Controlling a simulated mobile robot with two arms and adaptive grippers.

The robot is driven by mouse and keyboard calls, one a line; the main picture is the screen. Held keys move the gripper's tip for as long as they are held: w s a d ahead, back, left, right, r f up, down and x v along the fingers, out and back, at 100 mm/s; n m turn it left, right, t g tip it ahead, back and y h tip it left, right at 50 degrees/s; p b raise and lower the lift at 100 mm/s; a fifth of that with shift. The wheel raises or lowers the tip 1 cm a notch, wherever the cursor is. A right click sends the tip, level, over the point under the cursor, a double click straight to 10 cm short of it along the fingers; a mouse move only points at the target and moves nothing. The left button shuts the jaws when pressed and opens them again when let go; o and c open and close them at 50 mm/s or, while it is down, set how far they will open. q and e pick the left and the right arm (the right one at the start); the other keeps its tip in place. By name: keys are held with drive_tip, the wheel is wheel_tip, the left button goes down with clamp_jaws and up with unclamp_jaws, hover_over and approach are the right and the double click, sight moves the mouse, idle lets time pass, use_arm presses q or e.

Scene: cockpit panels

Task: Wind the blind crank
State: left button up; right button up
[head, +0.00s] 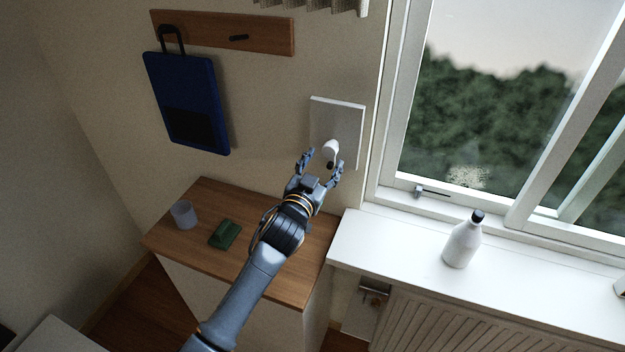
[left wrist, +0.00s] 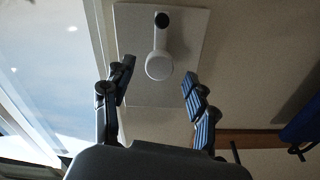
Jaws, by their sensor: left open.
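The blind crank (head: 331,147) is white with a dark knob and sits on a white wall plate (head: 349,119) left of the window. In the left wrist view the crank (left wrist: 159,45) shows its round white hub, a short arm and the black knob (left wrist: 162,19). My left gripper (head: 322,162) is open and empty in front of the crank. In the left wrist view its fingers (left wrist: 159,74) stand apart on either side of the hub, with no clear contact. The pleated blind (head: 318,5) shows only its lower edge at the top. My right gripper is not in view.
A wooden-topped cabinet (head: 213,262) below holds a cup (head: 184,214) and a green object (head: 225,234). A blue bag (head: 188,100) hangs from a wooden rail (head: 207,30). A white bottle (head: 462,241) stands on the windowsill (head: 400,237), above a radiator (head: 440,320).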

use_arm(q)
drive_tip(key=v, duration=0.7)
drive_tip(key=shift+s, duration=0.35)
drive_tip(key=shift+a, duration=0.1)
drive_tip(key=s+a+f+n+g+y, duration=0.4)
drive_tip(key=s+a+f+g, duration=0.2)
drive_tip(key=s+a+f, duration=0.55)
drive_tip(key=s+a+f+g+y, duration=0.1)
drive_tip(key=s+a+f+g, duration=0.25)
drive_tip(key=s, duration=0.75)
drive_tip(key=s+a+f+g, duration=0.2)
drive_tip(key=s+f+g, duration=0.15)
drive_tip(key=s, duration=0.75)
wheel_tip(320, 180, down, 29)
drive_tip(key=s+g+b, duration=0.2)
drive_tip(key=b, duration=0.1)
drive_tip(key=s+a+f+g+b, duration=0.1)
drive_tip(key=s+a+f+b, duration=0.1)
drive_tip(key=s+f, duration=1.4)
wheel_tip(320, 180, down, 3)
drive_tip(key=shift+s+a+r+y+b, duration=0.1)
drive_tip(key=shift+s+a+y+b, duration=0.25)
drive_tip(key=shift+a+b, duration=0.1)
